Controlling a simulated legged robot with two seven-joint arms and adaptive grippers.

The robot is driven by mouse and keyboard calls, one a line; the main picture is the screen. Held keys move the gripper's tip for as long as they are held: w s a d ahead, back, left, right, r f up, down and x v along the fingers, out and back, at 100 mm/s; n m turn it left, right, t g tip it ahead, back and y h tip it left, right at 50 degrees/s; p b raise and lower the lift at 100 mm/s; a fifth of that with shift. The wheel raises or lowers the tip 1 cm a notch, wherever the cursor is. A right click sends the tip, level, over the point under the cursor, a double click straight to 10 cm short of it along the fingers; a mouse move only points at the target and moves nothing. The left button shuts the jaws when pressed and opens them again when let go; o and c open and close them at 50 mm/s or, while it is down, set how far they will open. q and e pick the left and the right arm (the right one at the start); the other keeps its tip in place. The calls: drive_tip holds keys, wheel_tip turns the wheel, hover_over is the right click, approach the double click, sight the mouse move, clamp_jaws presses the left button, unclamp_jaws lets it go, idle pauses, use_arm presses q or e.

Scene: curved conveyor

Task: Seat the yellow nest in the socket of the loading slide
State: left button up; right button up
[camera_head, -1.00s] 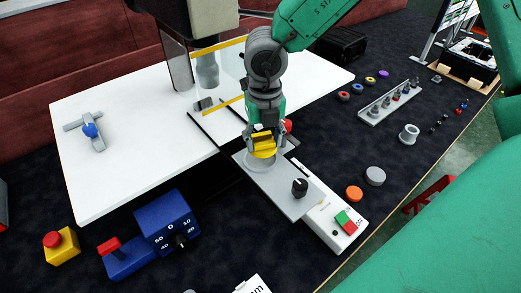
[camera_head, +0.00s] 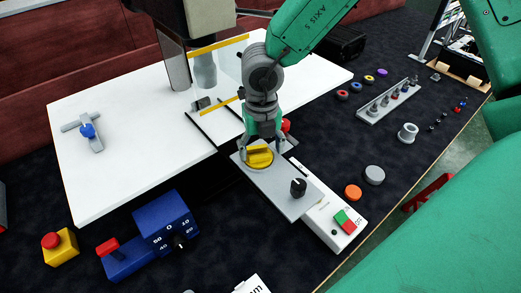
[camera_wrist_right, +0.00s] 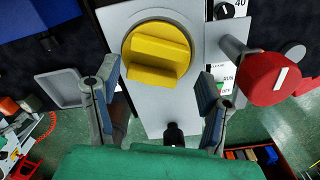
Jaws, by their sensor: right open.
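The yellow nest (camera_head: 260,157) is a round piece with a raised bar across it. It lies in the round socket of the grey loading slide (camera_head: 288,195), and looks level there. In the right wrist view the nest (camera_wrist_right: 157,53) sits near the top of the slide (camera_wrist_right: 150,112), with a thin grey rim around part of it. My right gripper (camera_head: 264,143) is just above the nest. In the wrist view my right gripper (camera_wrist_right: 160,92) has its fingers spread wide, with nothing between the tips. My left gripper is not in view.
A black knob (camera_head: 299,187) stands on the slide's near end. A red knob (camera_wrist_right: 272,79) is close to the right finger in the wrist view. A control box (camera_head: 343,222) with red and green buttons lies to the right. A clear guard with yellow edges (camera_head: 220,44) stands behind.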

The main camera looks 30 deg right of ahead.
wheel_tip(320, 180, up, 11)
drive_tip(key=shift+a, duration=0.15)
idle(0.4)
